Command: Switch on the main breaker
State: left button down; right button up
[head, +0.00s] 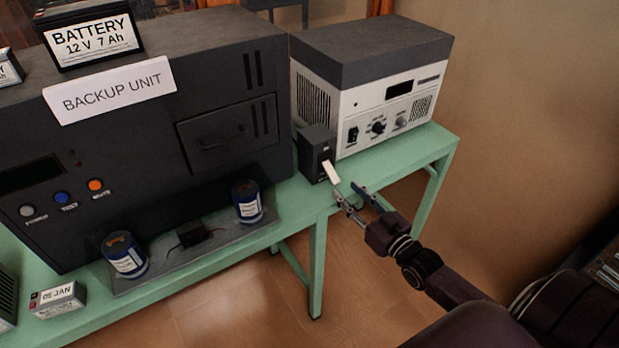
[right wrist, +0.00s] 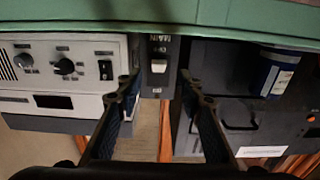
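The main breaker (head: 318,153) is a small dark grey box standing upright on the green bench, between the black backup unit and the white instrument. Its pale lever (head: 332,173) sticks out from the front and slants downward. In the right wrist view, which is upside down, the breaker (right wrist: 158,88) shows with its pale lever (right wrist: 158,66) and small white lettering. My right gripper (head: 350,192) is open and empty, in front of the breaker and just below the lever. In the wrist view its two fingers (right wrist: 159,80) appear on either side of the breaker.
The black backup unit (head: 150,130) stands left of the breaker, with blue cylinders (head: 247,201) on a plate before it. The white instrument (head: 375,100) stands close on the right. The green bench (head: 290,205) has a front edge below the breaker. Free room lies right of the bench.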

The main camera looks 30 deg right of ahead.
aim_at(335, 178)
jog(key=shift+w+a, duration=0.2)
jog(key=shift+w, duration=3.5)
grip_shut()
